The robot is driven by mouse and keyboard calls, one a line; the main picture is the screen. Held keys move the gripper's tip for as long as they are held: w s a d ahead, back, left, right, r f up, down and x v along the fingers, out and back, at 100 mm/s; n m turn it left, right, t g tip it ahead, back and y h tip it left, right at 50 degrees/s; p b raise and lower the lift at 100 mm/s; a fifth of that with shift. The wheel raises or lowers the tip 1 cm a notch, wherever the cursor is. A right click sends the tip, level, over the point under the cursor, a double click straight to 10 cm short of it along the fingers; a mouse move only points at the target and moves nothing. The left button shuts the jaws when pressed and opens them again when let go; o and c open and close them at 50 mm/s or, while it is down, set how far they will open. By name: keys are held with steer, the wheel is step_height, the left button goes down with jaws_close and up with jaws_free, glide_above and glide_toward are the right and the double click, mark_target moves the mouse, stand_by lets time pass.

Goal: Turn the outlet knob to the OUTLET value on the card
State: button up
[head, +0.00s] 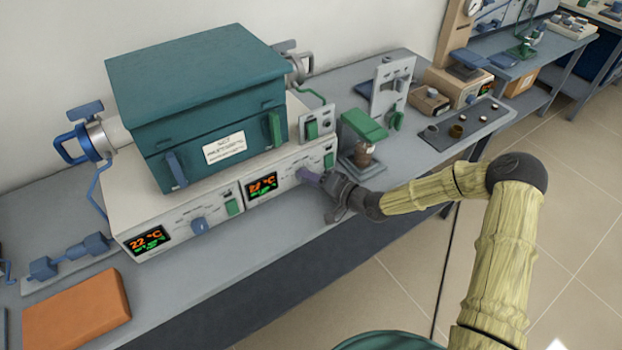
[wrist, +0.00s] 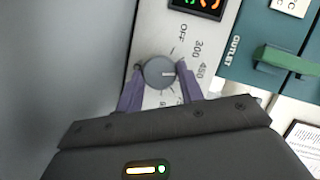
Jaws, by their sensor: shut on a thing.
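The outlet knob (wrist: 157,72) is a round grey dial with a white mark, on a pale panel. In the wrist view its mark points right, close to the printed 450. The scale shows OFF, 300, 450 and a further number partly hidden by a finger. My gripper (wrist: 159,80) has its two purple fingers shut on the knob, one on each side. In the head view my gripper (head: 312,179) is at the right part of the furnace's front panel and hides the knob. A white card (head: 224,148) is on the teal furnace front; its text is too small to read.
The right display (head: 262,186) is beside my gripper. A green-topped device (head: 364,125) stands close right of my gripper. An orange block (head: 76,308) lies at front left.

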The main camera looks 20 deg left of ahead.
steer(key=o, duration=1)
steer(key=v, duration=1.7)
steer(key=shift+s+d, duration=0.1)
steer(key=shift+d, duration=0.15)
steer(key=shift+f, duration=0.1)
